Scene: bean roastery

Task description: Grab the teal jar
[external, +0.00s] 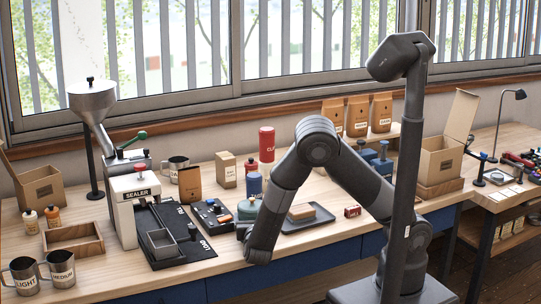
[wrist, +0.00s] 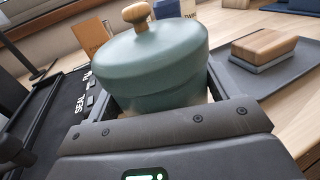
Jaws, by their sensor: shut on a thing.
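The teal jar (wrist: 150,62) has a rounded lid with a wooden knob (wrist: 136,14) and fills the middle of the wrist view. My gripper (wrist: 163,98) is shut on the jar, with one dark finger on each side of its body. The jar's lower part is hidden by the gripper, so I cannot tell whether it touches the table. In the external view the teal jar (external: 248,207) shows partly behind my gripper (external: 243,229), near the middle of the bench.
A dark tray (external: 307,223) with a wooden-topped block (external: 301,211) lies right of the jar. A black mat (external: 172,259) with the sealer (external: 137,208) is on the left. A blue canister (external: 254,184) and a red canister (external: 267,144) stand behind.

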